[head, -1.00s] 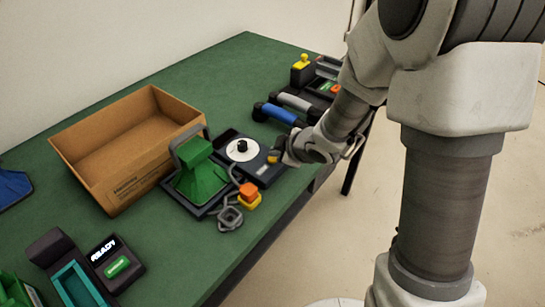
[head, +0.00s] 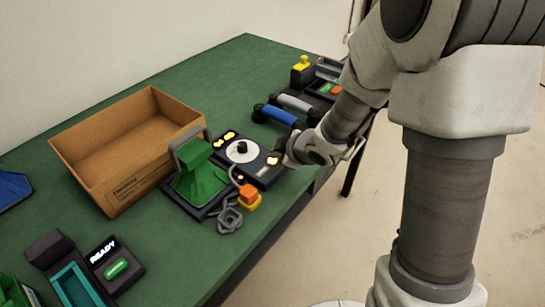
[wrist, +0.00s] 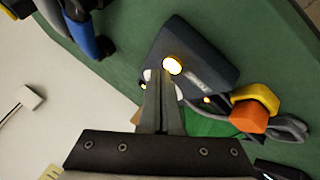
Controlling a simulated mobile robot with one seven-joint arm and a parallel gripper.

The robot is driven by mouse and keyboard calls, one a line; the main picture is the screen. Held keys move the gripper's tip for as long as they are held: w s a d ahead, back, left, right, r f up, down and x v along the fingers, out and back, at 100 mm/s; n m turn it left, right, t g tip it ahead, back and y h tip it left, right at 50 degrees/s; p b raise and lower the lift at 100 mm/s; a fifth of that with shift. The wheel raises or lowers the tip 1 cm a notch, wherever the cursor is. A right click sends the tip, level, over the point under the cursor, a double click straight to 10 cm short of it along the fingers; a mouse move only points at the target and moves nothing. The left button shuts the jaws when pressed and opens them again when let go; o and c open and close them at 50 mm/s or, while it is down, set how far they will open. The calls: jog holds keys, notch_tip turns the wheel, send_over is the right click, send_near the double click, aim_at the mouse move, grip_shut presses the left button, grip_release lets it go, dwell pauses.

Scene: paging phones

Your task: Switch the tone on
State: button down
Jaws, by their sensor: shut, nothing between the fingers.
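A dark box with a white dial (head: 252,166) stands near the table's front edge. Its lamps glow: a pair at its back corner (head: 225,138) and a lit yellow-white button (head: 272,160) at its right end. The lit button also shows in the wrist view (wrist: 172,65). My gripper (head: 284,158) is shut and empty, with its fingertips (wrist: 160,80) right beside this button. I cannot tell whether they touch it. The fingers hide part of the box in the wrist view.
An open cardboard box (head: 110,190) is further left. A small unit reads READY (head: 115,260).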

aim_at(276, 164)
jog(key=shift+r, duration=0.15)
notch_tip(276, 164, up, 6)
jog(key=p, duration=0.5)
dwell(0.6)
jog(key=s+d+r+m+h+p, duration=0.1)
jog(key=s+d+r+m+h, duration=0.25)
jog(key=d+r, duration=0.3)
jog(key=s+d+r+m+h+p, duration=0.2)
jog(key=d+r+m, duration=0.25)
jog(key=r, duration=0.35)
jog(key=s+d+r+m+g+p, duration=0.1)
jog(key=s+r+m, duration=0.3)
jog(key=s, duration=0.5)
jog(key=s+d+r+m+g+p, duration=0.1)
jog(key=s+r+m, duration=0.2)
jog(key=s, duration=0.6)
jog(key=shift+s+d+r+m, duration=0.15)
jog(key=shift+s+r+m, duration=0.2)
jog(key=shift+r, duration=0.25)
